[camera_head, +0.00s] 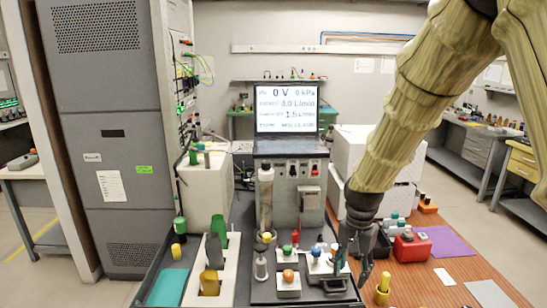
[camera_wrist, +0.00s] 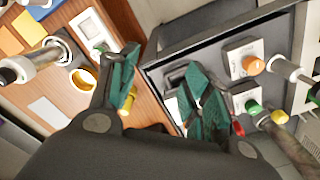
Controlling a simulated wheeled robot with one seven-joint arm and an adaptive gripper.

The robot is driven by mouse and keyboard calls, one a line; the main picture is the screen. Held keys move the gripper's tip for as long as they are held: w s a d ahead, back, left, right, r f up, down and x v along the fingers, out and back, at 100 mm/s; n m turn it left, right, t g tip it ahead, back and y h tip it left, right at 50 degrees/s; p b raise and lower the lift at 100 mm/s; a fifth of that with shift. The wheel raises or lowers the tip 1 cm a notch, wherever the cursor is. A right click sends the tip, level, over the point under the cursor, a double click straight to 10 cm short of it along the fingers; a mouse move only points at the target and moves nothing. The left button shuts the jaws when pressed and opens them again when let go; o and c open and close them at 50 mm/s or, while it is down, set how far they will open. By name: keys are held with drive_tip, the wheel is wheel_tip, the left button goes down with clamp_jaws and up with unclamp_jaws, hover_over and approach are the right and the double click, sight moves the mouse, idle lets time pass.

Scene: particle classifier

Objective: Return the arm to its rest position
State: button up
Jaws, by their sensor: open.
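My arm in its tan sleeve (camera_head: 405,110) comes down from the upper right in the head view. My gripper (camera_head: 352,272) hangs at its lower end, pointing down over the right edge of the dark tray. In the wrist view, my gripper (camera_wrist: 160,88) is open, its two green-padded fingers apart. No object shows between the fingers. A small yellow bottle (camera_head: 383,289) stands on the wooden table just right of the gripper; its yellow part (camera_wrist: 125,105) shows beside the left finger in the wrist view.
The dark tray (camera_head: 230,290) holds several capped containers and small stands. A laptop (camera_head: 286,110) sits on the grey instrument box (camera_head: 290,185) behind. A red container (camera_head: 411,247) and a purple sheet (camera_head: 447,243) lie on the wooden table (camera_head: 410,285) to the right. A tall grey cabinet (camera_head: 105,140) stands left.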

drive_tip(key=s+d+f+n, duration=0.15)
drive_tip(key=s+f, duration=0.45)
drive_tip(key=f, duration=0.7)
drive_tip(key=s+f+n, duration=0.2)
drive_tip(key=s+f, duration=0.4)
drive_tip(key=f, duration=0.6)
drive_tip(key=s+f+n, duration=0.1)
drive_tip(key=s+f, duration=0.4)
drive_tip(key=s, duration=0.3)
drive_tip(key=s+f+n, duration=0.1)
drive_tip(key=s+f, duration=0.3)
drive_tip(key=s, duration=0.4)
drive_tip(key=s+d+f+n, duration=0.1)
drive_tip(key=s+f+n, duration=0.1)
drive_tip(key=s+f, duration=0.3)
drive_tip(key=s, duration=0.3)
drive_tip(key=shift+f, duration=0.3)
drive_tip(key=shift+d, duration=0.1)
